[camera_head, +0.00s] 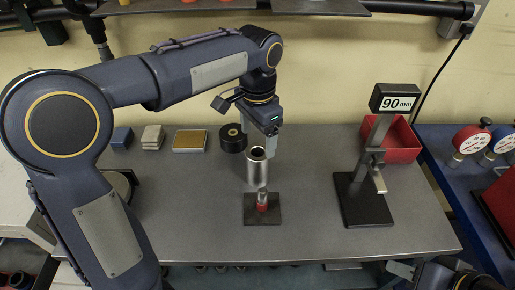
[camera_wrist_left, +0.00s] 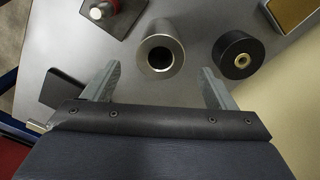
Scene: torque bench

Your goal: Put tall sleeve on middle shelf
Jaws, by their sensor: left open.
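A tall silver metal sleeve (camera_head: 257,172) stands upright on the grey bench, behind a small dark plate with a red-based post (camera_head: 262,206). My left gripper (camera_head: 272,148) is close behind the sleeve's top and points down. In the left wrist view its two fingers (camera_wrist_left: 158,84) are spread apart and empty. The sleeve's round open top (camera_wrist_left: 160,52) shows just beyond the fingertips, between their lines. Shelf boards (camera_head: 205,7) cross the top of the head view, cut off by the frame; I cannot tell which is the middle one. My right gripper (camera_head: 402,269) shows only partly at the bottom right.
A black roller (camera_head: 232,139) stands close to the left of my left gripper. A 90 mm gauge stand (camera_head: 365,205) and a red bin (camera_head: 403,141) are to the right. Small blocks (camera_head: 152,137) and a gold-topped box (camera_head: 190,140) lie at the back left. The front centre-left bench is clear.

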